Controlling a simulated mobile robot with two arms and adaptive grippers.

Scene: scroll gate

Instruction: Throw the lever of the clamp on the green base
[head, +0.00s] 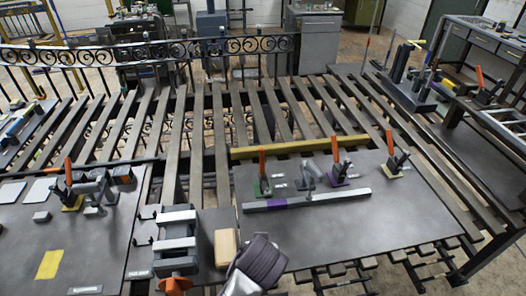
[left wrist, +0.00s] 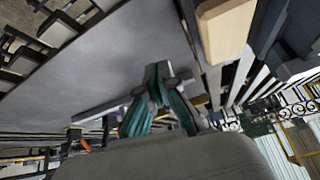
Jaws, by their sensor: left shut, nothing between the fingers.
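The clamp on the green base (head: 262,189) stands at the left end of the right table top in the head view, its orange lever (head: 262,164) upright. My left arm's dark wrist (head: 258,262) is at the front edge of this table, in front of the clamp and apart from it; its fingers are hidden there. In the left wrist view my left gripper (left wrist: 152,95) is shut and empty over the grey table. A small orange piece (left wrist: 86,145) shows beyond it; I cannot tell which clamp it belongs to. My right gripper is not in view.
Clamps on a purple base (head: 338,182) and a yellow base (head: 393,172) stand further right, levers up. A grey bar with a purple section (head: 325,197) lies in front. A wooden block (head: 225,246) stands left of my wrist. The table's right front is clear.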

